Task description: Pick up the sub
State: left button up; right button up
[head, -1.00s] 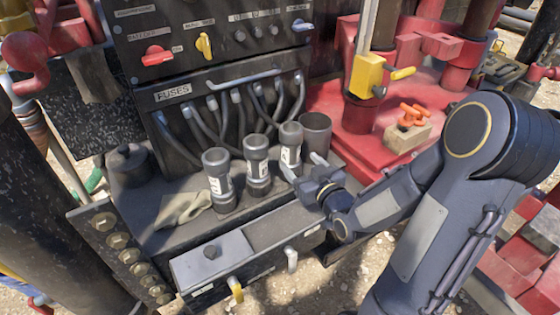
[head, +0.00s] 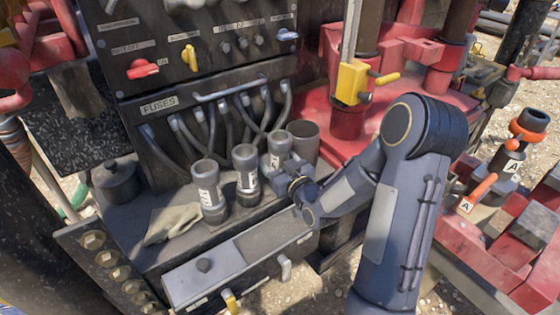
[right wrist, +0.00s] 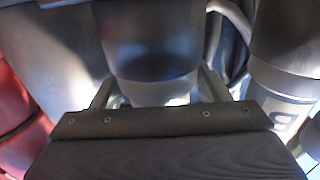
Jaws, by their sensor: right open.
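Three dark grey cylindrical subs with white label bands stand upright in a row on the dark ledge: the left sub (head: 209,190), the middle sub (head: 246,172) and the right sub (head: 279,146). My right gripper (head: 287,172) is at the right sub, low on its near side, and partly covers it. In the right wrist view, the open fingers (right wrist: 157,92) stand on either side of the right sub (right wrist: 150,50), with a gap visible. A neighbouring labelled sub (right wrist: 285,100) shows at the right edge. My left gripper is out of view.
An unlabelled grey cup (head: 304,143) stands close behind the right sub. A crumpled cloth (head: 172,222) and a black pot (head: 118,180) are to the left. The fuse panel (head: 215,110) with its cables rises behind. Orange-collared parts marked A (head: 507,163) stand at the right.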

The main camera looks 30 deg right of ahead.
jog(key=shift+c, duration=0.3)
grip_shut()
jog(key=shift+r, duration=0.2)
